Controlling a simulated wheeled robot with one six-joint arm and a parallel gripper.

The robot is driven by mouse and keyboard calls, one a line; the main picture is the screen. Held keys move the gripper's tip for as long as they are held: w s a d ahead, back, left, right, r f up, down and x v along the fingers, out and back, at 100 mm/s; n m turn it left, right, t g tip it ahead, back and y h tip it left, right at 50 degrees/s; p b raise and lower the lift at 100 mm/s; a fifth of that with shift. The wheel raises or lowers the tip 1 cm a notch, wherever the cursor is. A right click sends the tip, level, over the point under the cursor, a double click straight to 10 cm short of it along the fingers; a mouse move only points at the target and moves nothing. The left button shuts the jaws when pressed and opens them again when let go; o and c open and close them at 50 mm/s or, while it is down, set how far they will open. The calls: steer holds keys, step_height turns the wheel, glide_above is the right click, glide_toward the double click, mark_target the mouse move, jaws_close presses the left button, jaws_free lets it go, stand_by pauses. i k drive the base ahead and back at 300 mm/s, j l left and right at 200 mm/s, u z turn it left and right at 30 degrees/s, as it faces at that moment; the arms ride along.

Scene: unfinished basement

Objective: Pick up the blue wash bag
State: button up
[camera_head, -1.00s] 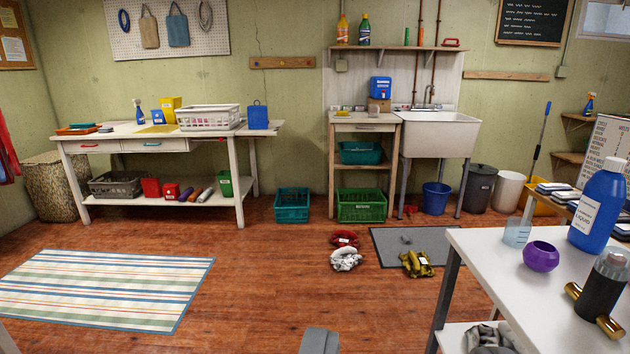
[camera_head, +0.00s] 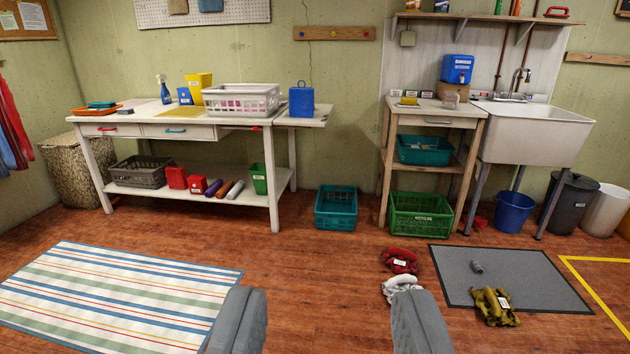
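A blue box-shaped bag with a small loop handle (camera_head: 301,100) stands upright on the right end of the white workbench (camera_head: 205,128), and looks like the wash bag. It is right of a white basket and apart from it. My gripper (camera_head: 329,310) shows at the bottom of the view as two grey fingers set wide apart. It is open, with only floor visible between the fingers. It is well short of the workbench and the bag.
A white basket (camera_head: 241,101) stands beside the bag. A teal crate (camera_head: 336,207) is on the floor right of the workbench. A wooden stand (camera_head: 433,121) and sink (camera_head: 530,131) are further right.

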mark_target(301, 100)
steer(key=i+j, duration=0.1)
steer(key=i, duration=3.35)
steer(key=i+z, duration=0.35)
steer(key=i, duration=0.2)
steer(key=i+j+z, duration=0.35)
steer(key=i, duration=0.2)
steer(key=l, duration=0.1)
